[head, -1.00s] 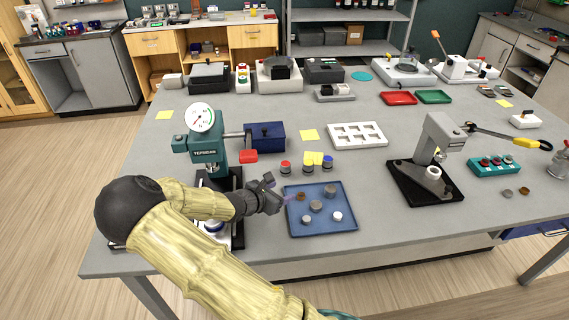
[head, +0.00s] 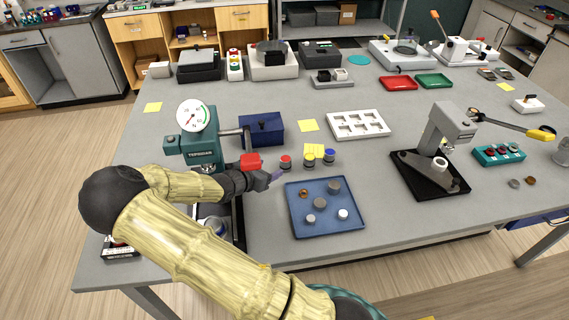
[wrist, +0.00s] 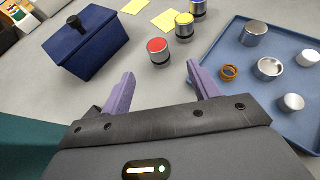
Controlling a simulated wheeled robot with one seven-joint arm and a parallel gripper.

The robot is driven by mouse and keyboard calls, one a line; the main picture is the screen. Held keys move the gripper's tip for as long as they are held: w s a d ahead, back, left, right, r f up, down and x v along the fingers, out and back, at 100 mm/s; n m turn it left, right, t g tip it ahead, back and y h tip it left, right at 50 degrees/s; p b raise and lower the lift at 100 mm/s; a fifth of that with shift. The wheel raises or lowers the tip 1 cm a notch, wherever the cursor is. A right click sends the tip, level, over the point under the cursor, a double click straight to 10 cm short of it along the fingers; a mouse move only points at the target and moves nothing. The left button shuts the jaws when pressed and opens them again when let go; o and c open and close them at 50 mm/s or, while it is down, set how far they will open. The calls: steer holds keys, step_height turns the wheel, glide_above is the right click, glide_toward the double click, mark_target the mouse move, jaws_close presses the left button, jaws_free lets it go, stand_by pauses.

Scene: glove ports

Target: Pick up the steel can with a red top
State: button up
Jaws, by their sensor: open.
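The steel can with a red top (head: 286,162) stands upright on the grey table, left of a yellow-topped can (head: 308,160) and a blue-topped can (head: 329,156).
A blue tray (head: 353,222) with several small metal pieces lies to the right. A dark blue lidded box (head: 262,130) stands behind left. The green press (head: 190,148) with a dial is beside my arm. Yellow notes (head: 308,125) lie behind the cans.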

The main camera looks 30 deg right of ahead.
mark_target(285, 160)
steer(key=shift+d+f, duration=0.1)
steer(key=shift+d, duration=0.25)
steer(key=p+x, duration=0.1)
steer(key=x, duration=0.5)
steer(key=shift+w+f, duration=0.1)
steer(key=shift+w, duration=0.15)
steer(key=shift+w+d+f+p, duration=0.1)
steer(key=shift+w+d+p, duration=0.25)
steer(key=p+x, duration=0.1)
steer(key=x, duration=0.2)
steer(key=shift+d+f, duration=0.1)
steer(key=shift+d, duration=0.25)
steer(key=shift+w+d+f, duration=0.15)
steer(key=shift+w, duration=0.05)
steer(key=shift+w+f, duration=0.1)
